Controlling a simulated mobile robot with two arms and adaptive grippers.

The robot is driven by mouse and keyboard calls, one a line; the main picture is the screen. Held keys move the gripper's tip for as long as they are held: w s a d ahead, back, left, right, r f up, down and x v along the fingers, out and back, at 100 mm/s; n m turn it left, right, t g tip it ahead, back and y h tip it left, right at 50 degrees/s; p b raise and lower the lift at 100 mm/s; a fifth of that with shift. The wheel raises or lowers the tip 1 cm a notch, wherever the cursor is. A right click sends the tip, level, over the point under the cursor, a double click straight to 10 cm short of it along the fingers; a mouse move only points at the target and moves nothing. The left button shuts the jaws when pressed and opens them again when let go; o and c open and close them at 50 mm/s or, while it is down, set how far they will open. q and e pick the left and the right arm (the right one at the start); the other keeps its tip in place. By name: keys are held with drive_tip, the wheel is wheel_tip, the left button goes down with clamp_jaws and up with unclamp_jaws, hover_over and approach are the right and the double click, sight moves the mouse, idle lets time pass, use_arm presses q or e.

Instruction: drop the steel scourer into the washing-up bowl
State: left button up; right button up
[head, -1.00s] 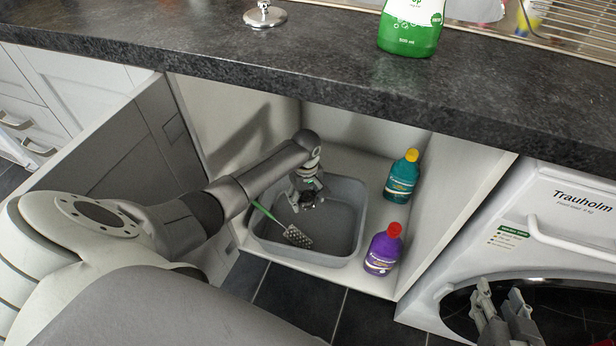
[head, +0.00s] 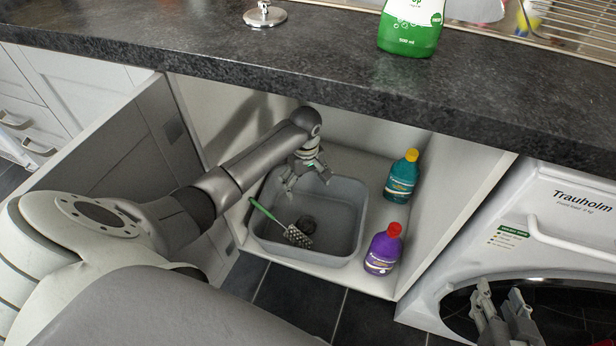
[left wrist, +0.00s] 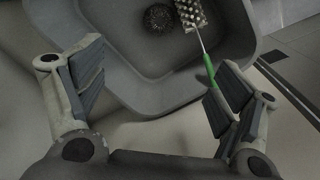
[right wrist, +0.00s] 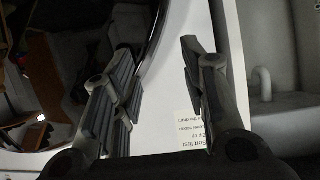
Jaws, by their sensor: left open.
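The grey washing-up bowl (head: 345,215) stands on the floor of the open cupboard. The steel scourer (head: 305,226), a dark wiry ball, lies inside the bowl beside the head of a green-handled brush. It also shows in the left wrist view (left wrist: 159,18), on the bowl's floor. My left gripper (head: 308,182) is open and empty, at the bowl's back rim; in the left wrist view its fingers (left wrist: 160,90) are wide apart with nothing between them. My right gripper (head: 505,318) is by the washing machine, its fingers (right wrist: 160,95) apart and empty.
The green-handled brush (head: 266,212) leans over the bowl's left rim. A teal bottle (head: 401,178) with a yellow cap and a purple bottle (head: 382,252) stand right of the bowl. The worktop (head: 300,60) overhangs the cupboard; its door (head: 120,150) is open on the left.

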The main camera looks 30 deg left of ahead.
use_arm(q)
wheel_tip(320, 180, up, 5)
drive_tip(key=shift+r, duration=0.1)
idle(0.5)
